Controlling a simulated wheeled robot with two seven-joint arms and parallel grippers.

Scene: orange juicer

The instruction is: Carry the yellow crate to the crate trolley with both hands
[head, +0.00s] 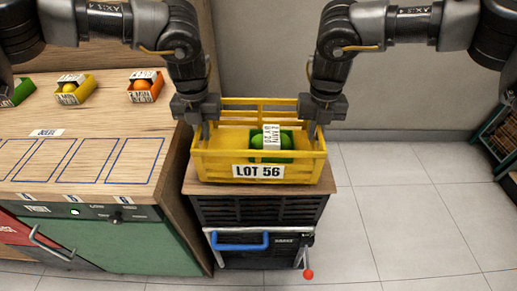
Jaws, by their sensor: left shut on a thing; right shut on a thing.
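The yellow crate (215,168), with a "LOT 56" label on its front, is upright at the centre. It is on or just above the wooden top (334,178) of a dark cabinet; I cannot tell whether they touch. Inside it is a small green box (286,156) with green fruit and a white printed card. My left gripper (205,130) is shut on the crate's left end wall. My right gripper (313,131) is shut on its right end wall. I cannot tell for certain which thing is the crate trolley.
The dark cabinet has a blue handle (239,246) and a red knob (308,274). A wooden counter (100,100) at left holds small fruit boxes (146,87) and blue-outlined spaces. A rack (497,132) stands at the far right. The tiled floor (410,200) between is clear.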

